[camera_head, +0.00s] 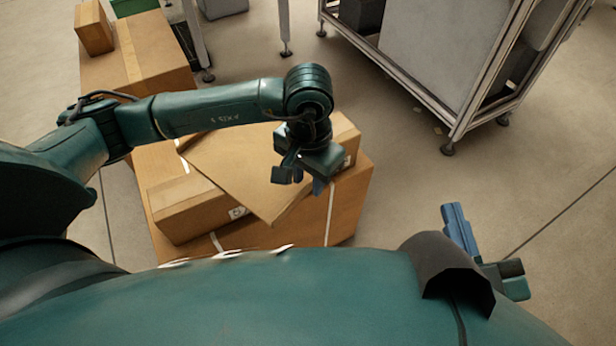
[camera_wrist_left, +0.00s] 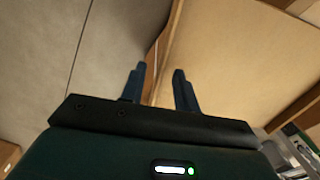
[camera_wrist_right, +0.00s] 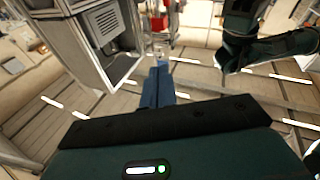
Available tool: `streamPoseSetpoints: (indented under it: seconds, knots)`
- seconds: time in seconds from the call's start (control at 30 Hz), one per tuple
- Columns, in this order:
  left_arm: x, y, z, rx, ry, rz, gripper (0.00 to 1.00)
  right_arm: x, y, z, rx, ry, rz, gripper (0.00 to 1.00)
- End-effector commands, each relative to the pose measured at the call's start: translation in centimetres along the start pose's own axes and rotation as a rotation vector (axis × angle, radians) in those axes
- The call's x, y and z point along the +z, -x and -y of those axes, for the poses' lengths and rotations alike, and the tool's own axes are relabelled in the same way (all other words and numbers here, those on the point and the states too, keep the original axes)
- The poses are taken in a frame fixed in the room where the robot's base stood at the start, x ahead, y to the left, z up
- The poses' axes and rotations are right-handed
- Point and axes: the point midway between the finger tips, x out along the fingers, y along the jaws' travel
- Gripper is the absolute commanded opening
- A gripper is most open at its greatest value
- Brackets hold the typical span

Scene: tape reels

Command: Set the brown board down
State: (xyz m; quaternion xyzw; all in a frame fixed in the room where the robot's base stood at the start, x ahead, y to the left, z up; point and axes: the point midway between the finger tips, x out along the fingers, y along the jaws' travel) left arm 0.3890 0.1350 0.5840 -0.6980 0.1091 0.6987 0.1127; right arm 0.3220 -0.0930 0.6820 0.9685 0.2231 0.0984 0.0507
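The brown board (camera_head: 240,175) is a flat sheet above the cardboard boxes, one corner pointing toward me. It fills much of the left wrist view (camera_wrist_left: 235,60). I cannot tell whether it rests fully on the boxes. My left gripper (camera_head: 301,183) is at the board's right side. In the left wrist view its two fingers (camera_wrist_left: 159,88) are apart. The board's edge runs between them, with gaps visible. My right gripper (camera_head: 459,228) is away to the right over the floor, its fingers (camera_wrist_right: 157,85) together and empty.
A large carton (camera_head: 345,205) lies under the board, with a smaller box (camera_head: 190,208) on its left and another box end (camera_head: 346,138) behind. More cartons (camera_head: 150,60) stand at the back left. A metal-framed cart (camera_head: 440,60) stands at the back right.

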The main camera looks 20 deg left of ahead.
Motion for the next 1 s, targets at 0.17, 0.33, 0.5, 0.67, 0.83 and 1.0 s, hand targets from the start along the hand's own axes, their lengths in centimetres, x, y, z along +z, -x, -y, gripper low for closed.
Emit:
streamPoseSetpoints:
  seconds: [0.17,0.33,0.5,0.67,0.83,1.0]
  knots:
    - [-0.1,5.1,0.1,-0.003,0.0,-0.009,0.31,-0.5,0.1,-0.3,0.002,0.038,0.018,0.0]
    - [-0.1,8.8,0.1,-0.002,0.001,-0.008,0.31,-0.6,0.2,-0.5,0.003,0.071,0.025,0.0]
    - [-0.1,11.2,0.0,-0.001,0.001,-0.006,0.31,0.0,0.6,-0.4,0.006,0.074,0.051,0.0]
    - [0.0,12.1,0.0,-0.001,0.001,-0.003,0.31,0.2,0.6,-0.6,0.016,0.073,0.067,0.0]
    - [0.0,12.2,0.0,-0.001,0.001,-0.003,0.31,0.1,0.5,-0.8,0.02,0.075,0.066,0.0]
    - [0.0,12.2,0.0,-0.001,0.001,-0.003,0.31,0.0,0.5,-0.8,0.017,0.078,0.063,0.0]
